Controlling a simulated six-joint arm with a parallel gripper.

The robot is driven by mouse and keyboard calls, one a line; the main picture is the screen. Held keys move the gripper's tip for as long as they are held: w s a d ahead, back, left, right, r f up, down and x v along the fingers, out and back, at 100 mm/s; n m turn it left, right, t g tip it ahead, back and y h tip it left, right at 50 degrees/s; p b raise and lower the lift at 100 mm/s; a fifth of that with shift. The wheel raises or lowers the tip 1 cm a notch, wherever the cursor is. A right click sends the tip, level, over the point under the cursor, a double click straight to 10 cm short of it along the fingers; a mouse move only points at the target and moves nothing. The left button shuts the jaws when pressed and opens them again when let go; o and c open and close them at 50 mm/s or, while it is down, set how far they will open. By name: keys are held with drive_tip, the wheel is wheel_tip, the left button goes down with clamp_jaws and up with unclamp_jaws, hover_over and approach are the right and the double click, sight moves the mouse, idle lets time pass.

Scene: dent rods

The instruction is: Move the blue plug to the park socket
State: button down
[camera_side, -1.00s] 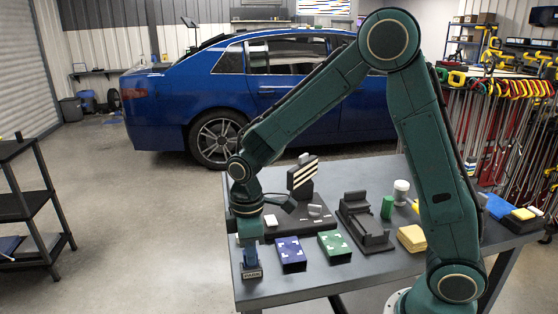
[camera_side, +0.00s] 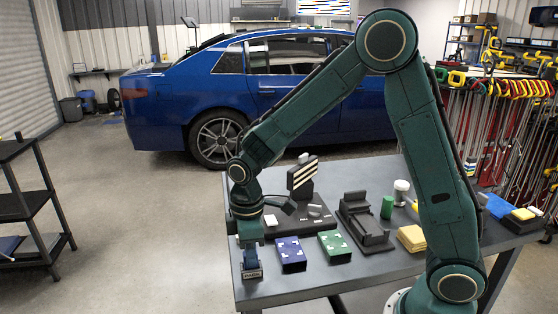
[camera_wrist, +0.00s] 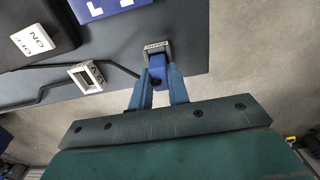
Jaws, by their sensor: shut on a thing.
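The blue plug (camera_wrist: 157,66) is between the two blue fingers of my gripper (camera_wrist: 158,84) in the wrist view, and they are shut on it. The plug's far end is at a small grey block with a label, the park socket (camera_wrist: 157,46); I cannot tell how deep it sits. In the side view my gripper (camera_side: 251,257) points down over this labelled socket (camera_side: 253,274) at the table's near left corner. The fingers hide most of the plug there.
A second grey-framed socket (camera_wrist: 86,77) lies left in the wrist view, with a thin black cable nearby. A blue box (camera_side: 291,254) and a green box (camera_side: 334,246) stand right of my gripper. The table's left edge is close.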

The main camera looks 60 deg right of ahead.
drive_tip(key=shift+f, duration=0.4)
idle(0.3)
drive_tip(key=c, duration=0.8)
unclamp_jaws()
drive_tip(key=shift+o, duration=0.2)
drive_tip(key=shift+r, duration=0.1)
drive_tip(key=shift+r, duration=3.4)
drive_tip(key=shift+r, duration=0.1)
drive_tip(key=shift+s+d+r, duration=0.15)
drive_tip(key=shift+s+r, duration=0.2)
drive_tip(key=shift+r, duration=0.1)
drive_tip(key=s+d+r+m+t, duration=0.2)
drive_tip(key=s+r+m, duration=0.2)
drive_tip(key=s, duration=0.5)
drive_tip(key=s+d+r+m+t, duration=0.3)
drive_tip(key=s+r+m, duration=0.2)
drive_tip(key=s, duration=0.5)
drive_tip(key=shift+d+r+t, duration=0.15)
drive_tip(key=shift+r+t, duration=0.15)
drive_tip(key=shift+r, duration=0.4)
